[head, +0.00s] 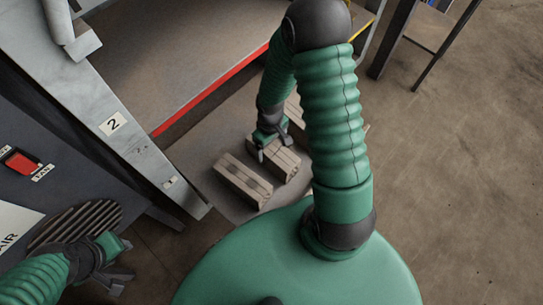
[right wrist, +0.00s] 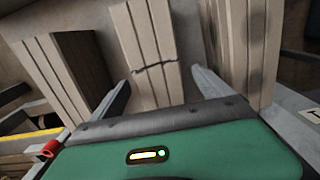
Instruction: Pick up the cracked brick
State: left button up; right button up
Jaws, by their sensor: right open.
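The cracked brick (right wrist: 146,40) is pale, grooved and marked by a dark jagged crack across its face in the right wrist view. My right gripper (right wrist: 161,78) is open, with one finger on either side of the cracked end and visible space beside it.
Another brick (head: 243,181) lies on the left, and more brick shows behind my right arm. In the right wrist view, bricks stand close on the left (right wrist: 62,75) and right (right wrist: 242,50). A red-edged platform (head: 205,100) and grey metal frame (head: 110,110) border the bricks.

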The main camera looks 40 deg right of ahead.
jog(key=f, duration=0.1)
jog(key=f+b, duration=0.1)
jog(key=f, duration=0.1)
jog(key=f+b, duration=0.1)
jog(key=shift+s+d+f, duration=0.15)
jog(key=shift+s+f, duration=0.25)
jog(key=shift+f, duration=0.15)
jog(key=shift+c, duration=0.3)
jog(key=shift+r, duration=0.2)
jog(key=c, duration=0.4)
grip_shut()
